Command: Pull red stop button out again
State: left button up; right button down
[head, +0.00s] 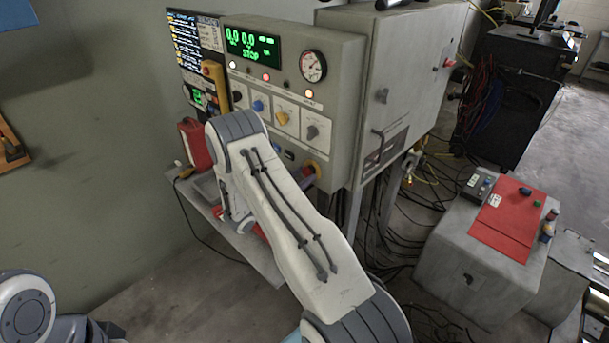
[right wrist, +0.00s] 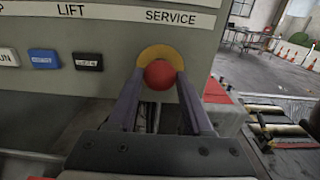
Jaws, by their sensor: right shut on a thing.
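The red stop button (right wrist: 159,75) sits in front of a yellow round collar (right wrist: 160,52) at the lower edge of the grey panel, below the SERVICE label. My right gripper (right wrist: 160,82) has one finger on each side of the button and is shut on it. In the head view the yellow collar (head: 315,166) shows at the panel's lower right, with the fingers of my right gripper (head: 308,174) at it. My right forearm hides much of the lower panel there. My left gripper is out of view; only part of my left arm shows at the lower left.
The grey control cabinet (head: 345,50) carries a display reading STOP, a gauge and several knobs. A blue LIFT button (right wrist: 43,59) and a black button (right wrist: 88,62) lie left of the red one. Cables hang under the cabinet.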

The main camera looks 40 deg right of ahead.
jog(key=shift+a, duration=0.35)
jog(key=shift+c, duration=1.1)
grip_release()
jog(key=a+b, duration=0.4)
jog(key=a, duration=0.5)
jog(key=s+a+r+m+y, duration=0.2)
jog(key=s+a+m+y, duration=0.2)
jog(key=s+a, duration=0.5)
jog(key=s+a+r+m+y, duration=0.3)
jog(key=s+a+y, duration=0.5)
jog(key=a, duration=0.4)
jog(key=s+a+r+m+g+y, duration=0.1)
jog(key=s+a+r+m+y, duration=0.2)
jog(key=s+a+y, duration=0.4)
jog(key=s+a+m, duration=0.1)
jog(key=s+a, duration=0.3)
jog(key=shift+a+m, duration=0.3)
